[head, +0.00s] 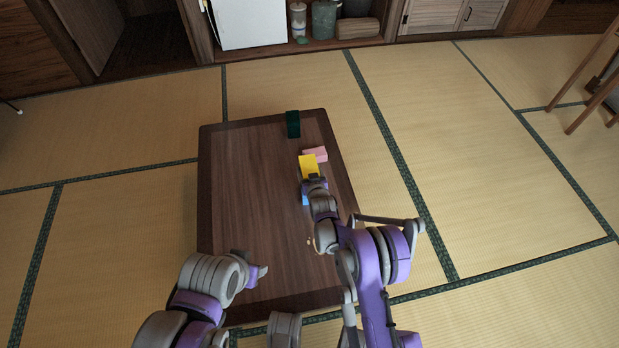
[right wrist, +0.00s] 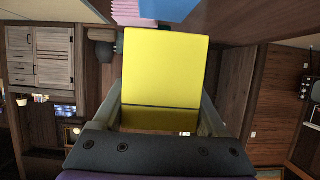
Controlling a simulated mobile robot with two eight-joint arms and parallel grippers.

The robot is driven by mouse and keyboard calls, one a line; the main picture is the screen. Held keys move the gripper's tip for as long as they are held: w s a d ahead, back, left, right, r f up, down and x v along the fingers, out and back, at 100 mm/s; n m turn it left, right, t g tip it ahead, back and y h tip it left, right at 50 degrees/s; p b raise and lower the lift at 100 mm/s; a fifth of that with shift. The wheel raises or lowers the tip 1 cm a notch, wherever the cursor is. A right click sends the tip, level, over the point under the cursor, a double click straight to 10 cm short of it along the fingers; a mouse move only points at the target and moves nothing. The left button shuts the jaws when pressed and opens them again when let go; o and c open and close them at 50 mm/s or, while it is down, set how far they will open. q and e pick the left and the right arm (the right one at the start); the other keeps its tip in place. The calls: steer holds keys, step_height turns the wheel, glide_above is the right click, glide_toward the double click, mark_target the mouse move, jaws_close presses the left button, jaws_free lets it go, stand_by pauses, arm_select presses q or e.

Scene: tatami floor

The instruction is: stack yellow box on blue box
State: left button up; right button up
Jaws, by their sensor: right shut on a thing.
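The yellow box (head: 308,165) is held in my right gripper (head: 312,177), over the right part of the low wooden table. In the right wrist view the yellow box (right wrist: 164,72) fills the space between the two fingers (right wrist: 163,108). The blue box (head: 305,200) shows as a small patch beside my right wrist, mostly hidden by it. A blue surface (right wrist: 218,16) also shows at the top of the right wrist view, beyond the yellow box. My left gripper (head: 260,272) is low over the table's near part, and its fingers are not clear.
A pink box (head: 318,153) lies on the table just beyond the yellow box. A dark green box (head: 292,124) stands near the table's far edge. The left half of the wooden table (head: 240,190) is clear. Tatami floor surrounds it, with cabinets at the back.

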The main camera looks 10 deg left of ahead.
steer(key=shift+f+b, duration=0.35)
steer(key=shift+f, duration=1.5)
steer(key=shift+f, duration=0.2)
steer(key=o, duration=1.4)
steer(key=shift+o, duration=0.2)
steer(key=shift+r, duration=0.1)
steer(key=shift+r, duration=0.25)
steer(key=p+v, duration=0.1)
steer(key=v, duration=1.1)
